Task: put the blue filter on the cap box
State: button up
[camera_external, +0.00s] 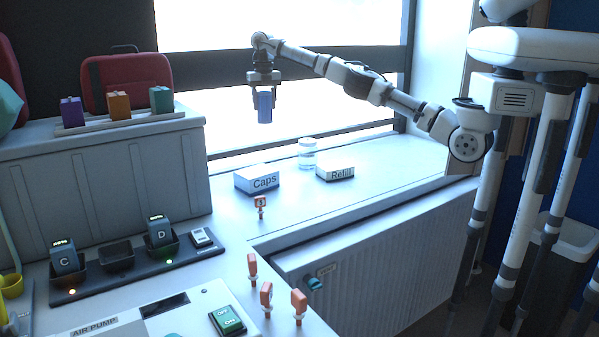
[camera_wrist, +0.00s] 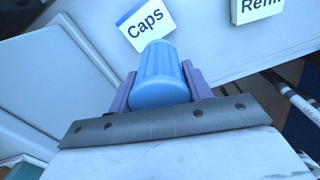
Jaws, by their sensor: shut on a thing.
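The blue filter (camera_external: 264,107) is a ribbed blue cylinder held upright in my gripper (camera_external: 264,92), high above the window counter. In the wrist view the filter (camera_wrist: 160,75) sits between the two jaws of my gripper (camera_wrist: 160,84), which is shut on it. The cap box (camera_external: 257,179) is a low white and blue box labelled "Caps" on the counter, below the filter. In the wrist view the cap box (camera_wrist: 145,24) shows just beyond the filter, partly covered by it.
A "Refill" box (camera_external: 335,173) and a clear jar (camera_external: 307,153) stand right of the cap box. An orange-headed peg (camera_external: 260,205) stands in front of it. A grey case (camera_external: 100,175) stands at left. The right part of the counter (camera_external: 405,165) is clear.

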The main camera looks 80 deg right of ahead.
aim_at(265, 119)
jog(key=shift+f+p, duration=0.7)
jog(key=shift+f, duration=8.65)
jog(key=shift+f, duration=0.1)
jog(key=o, duration=1.1)
jog(key=shift+c, duration=0.2)
notch_tip(265, 119, up, 12)
jog(key=shift+r+b, duration=0.15)
jog(key=shift+b, duration=1.1)
